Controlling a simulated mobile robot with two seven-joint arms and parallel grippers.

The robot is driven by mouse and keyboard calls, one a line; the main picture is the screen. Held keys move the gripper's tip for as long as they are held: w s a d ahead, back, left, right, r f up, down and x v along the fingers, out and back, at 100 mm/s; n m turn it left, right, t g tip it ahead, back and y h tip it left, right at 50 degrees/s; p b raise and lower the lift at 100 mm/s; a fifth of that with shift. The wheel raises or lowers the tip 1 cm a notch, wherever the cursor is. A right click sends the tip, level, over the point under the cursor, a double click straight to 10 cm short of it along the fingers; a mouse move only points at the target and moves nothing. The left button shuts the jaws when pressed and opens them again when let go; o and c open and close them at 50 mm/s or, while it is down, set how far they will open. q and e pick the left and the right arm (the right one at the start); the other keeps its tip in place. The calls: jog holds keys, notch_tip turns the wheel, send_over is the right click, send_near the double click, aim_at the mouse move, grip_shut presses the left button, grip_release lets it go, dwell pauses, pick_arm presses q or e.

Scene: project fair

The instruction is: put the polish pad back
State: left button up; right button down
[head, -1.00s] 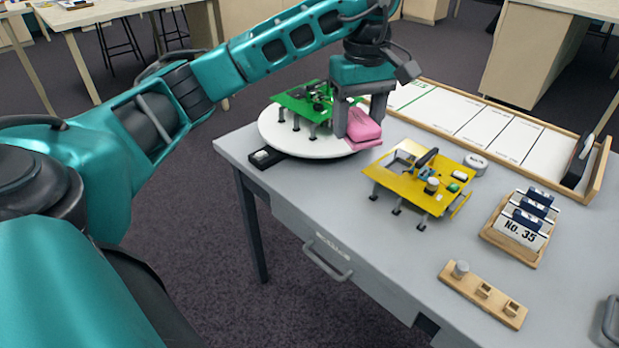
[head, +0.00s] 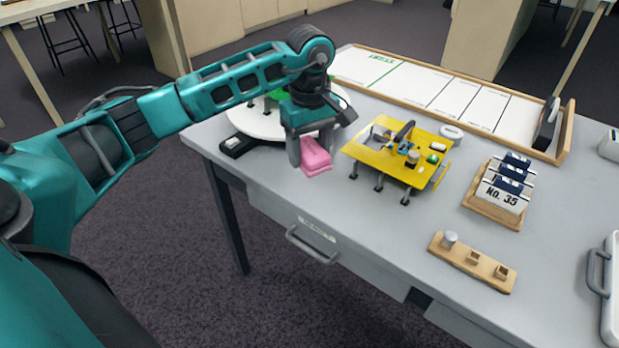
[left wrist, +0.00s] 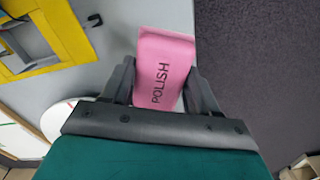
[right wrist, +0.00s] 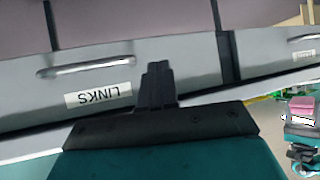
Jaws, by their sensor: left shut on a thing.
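The polish pad (head: 315,158) is a pink block lettered POLISH, in the left wrist view (left wrist: 163,68) too. My left gripper (head: 311,150) is shut on it, its fingers on either side of the pad in the left wrist view (left wrist: 162,85). The pad is by the table's front edge, between the white turntable (head: 246,121) and the yellow board (head: 375,157). I cannot tell whether it touches the tabletop. My right gripper (right wrist: 155,85) shows only in the right wrist view, its fingers together and empty, before a drawer front labelled LINKS.
A green board (head: 275,95) on the turntable is mostly hidden by my left arm. A long wooden tray (head: 480,82) lies along the back. A No. 35 card holder (head: 480,208) and a wooden block strip (head: 487,270) stand at right. Bare tabletop (head: 375,225) lies in front of the yellow board.

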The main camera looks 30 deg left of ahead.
aim_at(310, 188)
pick_arm(q)
jog(key=shift+f+b, duration=0.4)
jog(key=shift+f, duration=3.1)
jog(key=shift+f, duration=0.15)
jog(key=o, duration=0.9)
jog(key=shift+o, duration=0.2)
jog(key=shift+r, duration=0.4)
notch_tip(310, 188, up, 12)
jog(key=shift+f+p, duration=0.2)
jog(key=shift+p, duration=0.7)
